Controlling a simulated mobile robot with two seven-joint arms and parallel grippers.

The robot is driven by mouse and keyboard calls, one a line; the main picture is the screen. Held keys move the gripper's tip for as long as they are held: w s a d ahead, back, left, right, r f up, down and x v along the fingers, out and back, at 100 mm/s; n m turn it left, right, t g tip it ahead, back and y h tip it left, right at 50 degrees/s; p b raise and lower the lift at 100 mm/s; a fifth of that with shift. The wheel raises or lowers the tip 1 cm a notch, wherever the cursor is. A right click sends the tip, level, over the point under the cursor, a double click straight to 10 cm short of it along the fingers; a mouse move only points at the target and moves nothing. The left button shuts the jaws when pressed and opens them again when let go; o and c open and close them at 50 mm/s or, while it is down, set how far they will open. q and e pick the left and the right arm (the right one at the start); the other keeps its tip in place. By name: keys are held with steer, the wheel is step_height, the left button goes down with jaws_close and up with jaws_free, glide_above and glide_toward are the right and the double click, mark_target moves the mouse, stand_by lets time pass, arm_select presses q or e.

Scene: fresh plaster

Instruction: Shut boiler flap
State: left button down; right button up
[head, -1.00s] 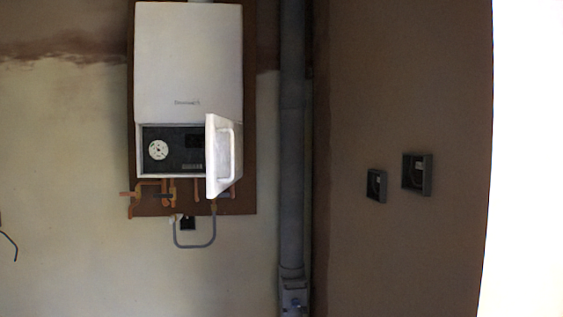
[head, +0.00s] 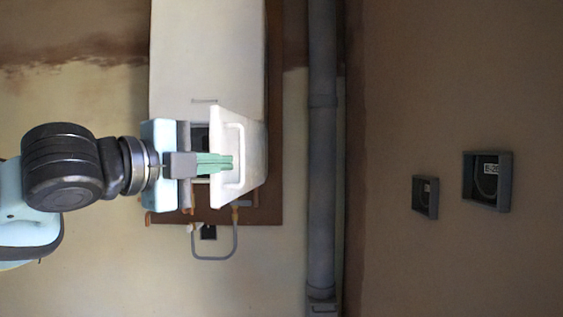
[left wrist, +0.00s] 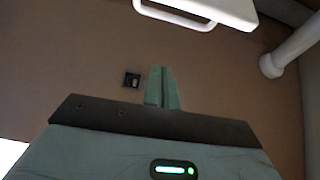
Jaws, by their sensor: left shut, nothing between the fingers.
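The white boiler (head: 208,60) hangs on the wall with its white flap (head: 255,150) standing open, swung out at the right of a dark panel opening. The flap bears a white loop handle (head: 241,165). My left gripper (head: 231,163) comes in from the left, shut and empty, its green fingers overlapping the flap in the head view and hiding most of the panel. In the left wrist view the fingertips (left wrist: 162,70) point up towards the flap (left wrist: 232,8) and its handle (left wrist: 172,17), with a visible gap between. My right gripper is not in view.
A grey vertical pipe (head: 322,150) runs down the wall right of the boiler. Copper pipe ends and a grey looped cable (head: 235,240) hang below it. Two grey wall boxes (head: 487,182) (head: 425,197) sit on the brown wall at right.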

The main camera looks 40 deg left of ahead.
mark_target(241, 156)
arm_select(q)
steer(key=shift+s+d+r, duration=0.25)
steer(key=shift+s+r, duration=0.05)
steer(key=shift+r, duration=0.15)
